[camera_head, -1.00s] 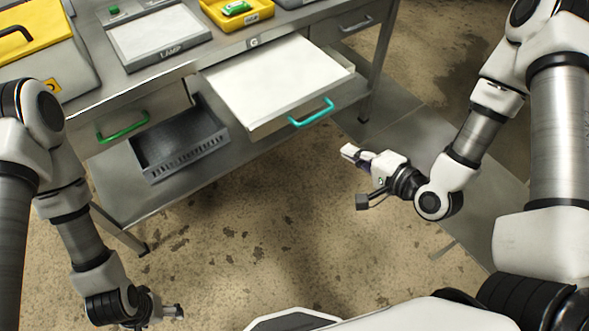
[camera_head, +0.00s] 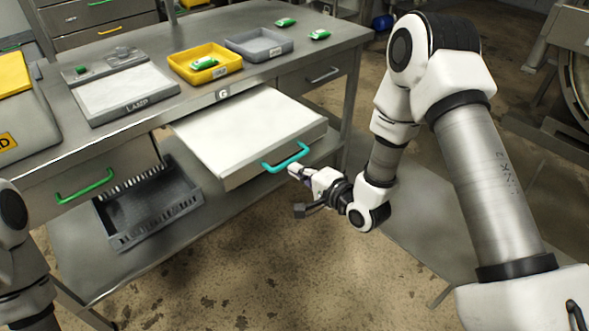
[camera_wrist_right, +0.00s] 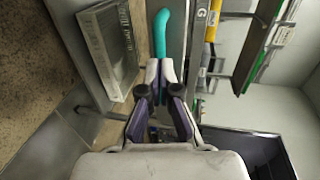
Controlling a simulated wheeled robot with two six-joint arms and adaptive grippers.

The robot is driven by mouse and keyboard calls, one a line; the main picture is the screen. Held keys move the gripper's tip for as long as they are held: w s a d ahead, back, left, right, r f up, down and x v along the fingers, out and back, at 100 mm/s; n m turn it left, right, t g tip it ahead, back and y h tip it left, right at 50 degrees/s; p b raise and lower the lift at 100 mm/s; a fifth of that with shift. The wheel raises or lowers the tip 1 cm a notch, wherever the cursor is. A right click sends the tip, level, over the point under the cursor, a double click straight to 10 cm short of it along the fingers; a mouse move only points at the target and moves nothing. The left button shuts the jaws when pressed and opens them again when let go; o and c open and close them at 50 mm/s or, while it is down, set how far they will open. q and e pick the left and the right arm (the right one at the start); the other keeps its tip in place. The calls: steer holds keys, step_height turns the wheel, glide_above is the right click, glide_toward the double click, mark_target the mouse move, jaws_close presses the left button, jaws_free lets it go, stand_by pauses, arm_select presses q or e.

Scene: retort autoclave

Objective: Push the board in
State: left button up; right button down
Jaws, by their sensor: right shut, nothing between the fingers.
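The white board (camera_head: 245,130) is pulled out from the bench front under the "G" label, with a teal handle (camera_head: 286,157) on its front edge. My right gripper (camera_head: 293,170) is shut and empty, just in front of the handle in the head view. In the right wrist view, the shut fingertips (camera_wrist_right: 160,66) point at the teal handle (camera_wrist_right: 161,32) and overlap its lower end. I cannot tell whether they touch it. My left gripper is outside the head view; only part of my left arm shows at the lower left.
The bench (camera_head: 215,97) carries a lamp panel (camera_head: 125,92), a yellow tray (camera_head: 204,64) and a grey tray (camera_head: 259,44). A dark rack (camera_head: 150,205) sits on the lower shelf. A drawer with a green handle (camera_head: 85,186) is left of the board. Floor in front is clear.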

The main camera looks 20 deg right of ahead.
steer(key=shift+x, duration=0.75)
